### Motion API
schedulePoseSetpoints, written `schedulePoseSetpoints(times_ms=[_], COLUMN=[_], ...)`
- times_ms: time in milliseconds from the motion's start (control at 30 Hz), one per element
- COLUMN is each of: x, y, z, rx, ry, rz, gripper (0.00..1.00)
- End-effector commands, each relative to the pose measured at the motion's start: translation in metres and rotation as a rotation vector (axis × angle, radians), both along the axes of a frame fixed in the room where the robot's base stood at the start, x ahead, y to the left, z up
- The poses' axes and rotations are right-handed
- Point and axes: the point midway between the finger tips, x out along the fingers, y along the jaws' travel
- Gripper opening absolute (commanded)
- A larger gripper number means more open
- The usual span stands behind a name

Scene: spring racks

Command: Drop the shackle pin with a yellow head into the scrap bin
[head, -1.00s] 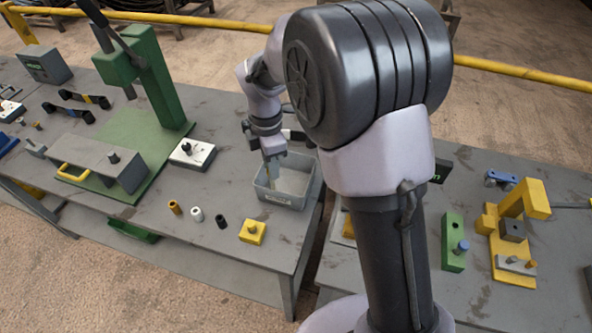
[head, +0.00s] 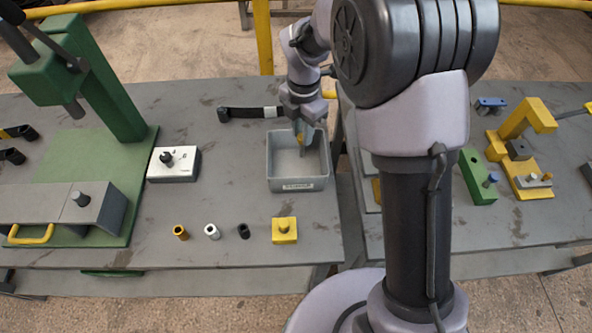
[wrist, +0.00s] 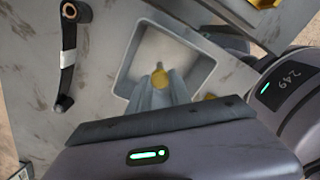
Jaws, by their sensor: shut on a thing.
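The scrap bin (head: 298,186) is a grey open box with a label on its front, on the left bench just left of my column. It also shows in the wrist view (wrist: 131,57). My gripper (head: 303,137) is over the back part of the bin, pointing down, with its fingers close together. The yellow head of the shackle pin (wrist: 158,79) shows between the fingertips in the wrist view, against the bin's inside. My gripper is shut on the pin.
A black-handled bar (head: 240,113) lies behind and left of the bin. A yellow block (head: 284,230), a black collar (head: 243,231), a white one (head: 212,231) and an orange one (head: 180,232) stand along the front. A white-topped box (head: 173,163) sits left.

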Motion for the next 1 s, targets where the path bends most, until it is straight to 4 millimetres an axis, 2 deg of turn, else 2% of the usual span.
schedulePoseSetpoints(times_ms=[33,267,300,400,433,767,867,1000], x=[0.0,0.0,0.0,0.0,0.0,0.0,0.001,0.001], y=[0.0,0.0,0.0,0.0,0.0,0.0,0.0,0.0], z=[-0.01,-0.009,-0.008,-0.008,-0.008,-0.004,0.018,0.067], rx=[0.001,0.0,0.0,0.0,0.0,0.0,0.0,0.001], ry=[-0.001,-0.001,-0.001,-0.001,-0.001,-0.001,-0.004,-0.006], rz=[0.0,-0.001,-0.001,-0.001,-0.001,-0.001,-0.001,-0.001], gripper=[0.0,0.0,0.26,0.46,0.5,0.5,0.5,0.5])
